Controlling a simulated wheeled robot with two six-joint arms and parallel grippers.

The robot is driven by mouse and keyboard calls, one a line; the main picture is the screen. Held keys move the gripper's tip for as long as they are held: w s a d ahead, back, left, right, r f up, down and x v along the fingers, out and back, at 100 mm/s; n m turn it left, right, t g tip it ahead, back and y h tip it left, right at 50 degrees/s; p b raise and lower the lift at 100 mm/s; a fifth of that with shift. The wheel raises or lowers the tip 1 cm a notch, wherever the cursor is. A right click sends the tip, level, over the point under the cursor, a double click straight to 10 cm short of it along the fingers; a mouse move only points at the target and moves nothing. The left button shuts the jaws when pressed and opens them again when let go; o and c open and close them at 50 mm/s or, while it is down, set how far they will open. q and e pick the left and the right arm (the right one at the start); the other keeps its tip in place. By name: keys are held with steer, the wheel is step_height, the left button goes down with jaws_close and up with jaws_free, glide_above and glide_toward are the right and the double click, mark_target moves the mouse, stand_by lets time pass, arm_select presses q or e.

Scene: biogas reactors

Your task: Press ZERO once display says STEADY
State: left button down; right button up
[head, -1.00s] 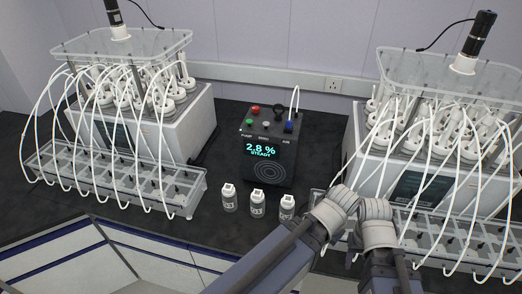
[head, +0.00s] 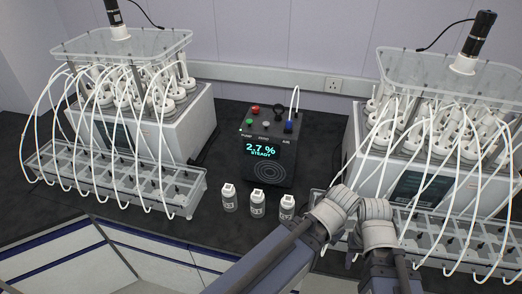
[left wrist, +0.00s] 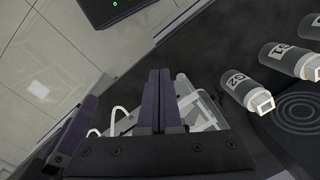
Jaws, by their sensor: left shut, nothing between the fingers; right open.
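The dark control box (head: 269,150) stands between the two reactor units. Its lit display (head: 261,151) reads 2.7 % with STEADY below. On its sloped top are red (head: 255,108), green (head: 248,127), grey (head: 265,124) and blue (head: 289,127) buttons and a black knob (head: 278,111). The button captions are too small to read surely. My right gripper (head: 381,262) is low at the right, in front of the rack; its fingertips are hard to make out. My left gripper (left wrist: 159,100) is shut and empty in the left wrist view, above a clear rack.
Three white-capped bottles (head: 257,204) stand before the box. Reactor units with tubes stand left (head: 160,125) and right (head: 405,170), each with a clear rack in front, left (head: 190,207) and right (head: 440,262). Dark bench between the left rack and the box is clear.

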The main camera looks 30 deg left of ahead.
arm_select(q)
steer(key=w+a+r+p, duration=0.1)
steer(key=w+r+p, duration=0.1)
steer(key=w+r+n+t+h+p, duration=0.1)
steer(key=w+r+p, duration=0.1)
steer(key=w, duration=0.1)
steer(key=w+a+r+n+p, duration=0.1)
steer(key=w, duration=0.1)
steer(key=shift+w+a+r+h+p, duration=0.3)
steer(key=shift+a+r+p, duration=0.05)
steer(key=shift+r+p, duration=0.05)
steer(key=w+a+r+n+t+h+p, duration=0.2)
steer(key=w+a+r+n+t+p, duration=0.15)
steer(key=w+a+r+p, duration=0.6)
step_height(320, 180, up, 12)
steer(key=n+t+y+p, duration=0.2)
steer(key=n+t+p, duration=0.3)
steer(key=n+p, duration=0.1)
glide_above(265, 125)
steer(key=shift+r, duration=0.1)
step_height(265, 125, down, 9)
steer(key=b, duration=0.9)
steer(key=shift+r, duration=0.1)
